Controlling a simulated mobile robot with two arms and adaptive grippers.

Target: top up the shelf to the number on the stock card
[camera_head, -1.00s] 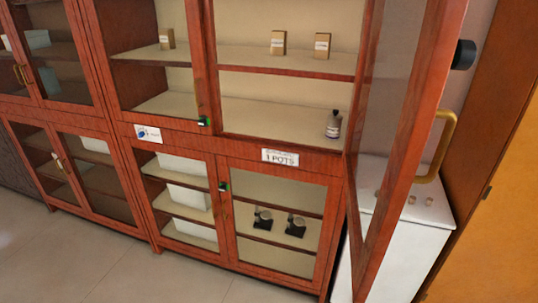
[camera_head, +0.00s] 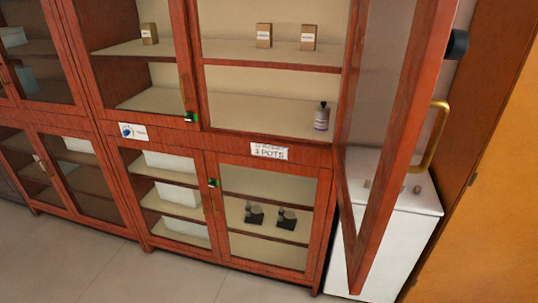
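The stock card (camera_head: 269,151) is on the cabinet frame between the upper and lower doors. It seems to read "3 POTS", but the digit and the line above are small and hard to read. Above it, the bottom shelf (camera_head: 255,112) of the upper right compartment holds one pale pot with a dark cap (camera_head: 321,117), upright near the right end. The rest of that shelf is bare. The glazed door (camera_head: 385,130) on the right stands open. Neither of my grippers shows in the head view.
Small brown boxes (camera_head: 264,35) (camera_head: 308,37) (camera_head: 149,33) stand on the shelf above. Dark devices (camera_head: 254,214) (camera_head: 287,219) sit in the lower cabinet. A white unit (camera_head: 405,215) with small brownish items on top stands right. The floor (camera_head: 110,265) in front is clear.

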